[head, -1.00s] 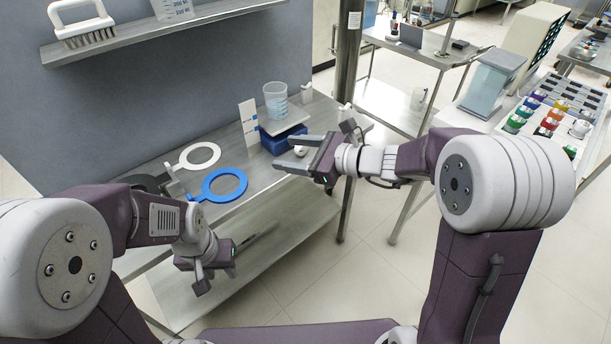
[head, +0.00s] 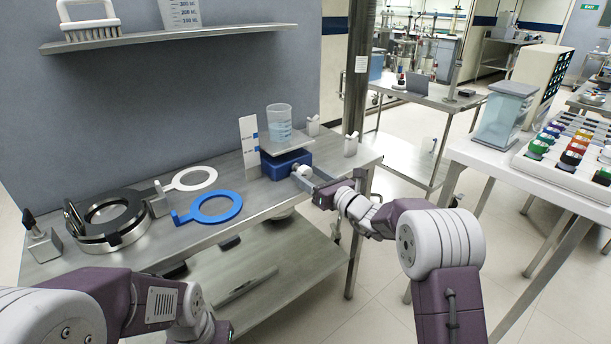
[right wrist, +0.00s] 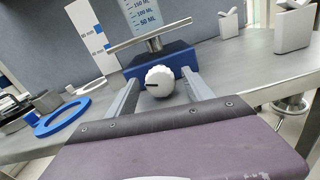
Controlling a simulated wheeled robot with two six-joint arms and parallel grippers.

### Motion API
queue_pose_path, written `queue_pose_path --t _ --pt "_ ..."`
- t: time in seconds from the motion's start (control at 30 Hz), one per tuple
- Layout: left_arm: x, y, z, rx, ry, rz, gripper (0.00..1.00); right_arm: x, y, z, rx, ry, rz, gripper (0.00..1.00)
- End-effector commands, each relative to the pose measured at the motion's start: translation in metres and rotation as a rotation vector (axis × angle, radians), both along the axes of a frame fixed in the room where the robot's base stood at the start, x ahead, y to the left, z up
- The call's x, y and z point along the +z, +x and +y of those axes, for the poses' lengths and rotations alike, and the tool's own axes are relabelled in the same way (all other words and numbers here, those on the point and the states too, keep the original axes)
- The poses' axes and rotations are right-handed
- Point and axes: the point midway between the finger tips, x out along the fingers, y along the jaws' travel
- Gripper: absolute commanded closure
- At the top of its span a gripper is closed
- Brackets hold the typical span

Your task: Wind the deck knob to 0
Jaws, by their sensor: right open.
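The lab jack has a blue base (head: 283,165) and a flat plate (head: 288,143) carrying a beaker (head: 279,122) with bluish liquid. Its white ribbed deck knob (right wrist: 160,81) faces the right wrist view, with a dark pointer line toward the left; in the head view it is small (head: 304,171). My right gripper (right wrist: 160,77) is open, its fingers on either side of the knob; contact cannot be told. A white card (head: 248,145) with blue height marks stands left of the jack. My left gripper (head: 220,332) is low at the picture's bottom edge, its jaws cut off.
A blue ring (head: 233,210), a white ring (head: 211,178) and a dark round metal fixture (head: 133,235) lie on the steel bench left of the jack. White blocks (head: 351,144) stand to its right. A shelf (head: 170,38) hangs above.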

Motion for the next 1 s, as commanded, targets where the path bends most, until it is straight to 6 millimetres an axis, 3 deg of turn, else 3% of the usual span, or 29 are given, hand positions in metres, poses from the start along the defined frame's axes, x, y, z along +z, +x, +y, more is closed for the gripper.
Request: queue_pose_path --t 0.13,0.4,0.6,0.63,0.77,1.0 --pt "-0.001 0.000 0.000 0.000 0.000 0.000 0.64 -0.001 0.012 0.009 0.000 -0.001 0.001 0.40" --pt "-0.001 0.000 0.000 0.000 0.000 0.000 0.64 0.000 0.014 0.010 -0.001 -0.001 0.001 0.40" --pt "-0.001 0.000 0.000 0.000 0.000 0.000 0.64 0.000 0.014 0.010 0.000 -0.001 0.001 0.95" --pt "-0.001 0.000 0.000 0.000 0.000 0.000 0.64 0.000 0.014 0.010 0.000 -0.001 0.001 1.00" --pt "-0.010 0.000 0.000 0.000 0.000 0.000 0.64 -0.004 0.014 0.010 0.000 -0.019 -0.014 1.00" --pt "-0.071 0.000 0.000 0.000 0.000 0.001 0.64 -0.011 0.013 0.011 -0.001 -0.229 -0.172 1.00"
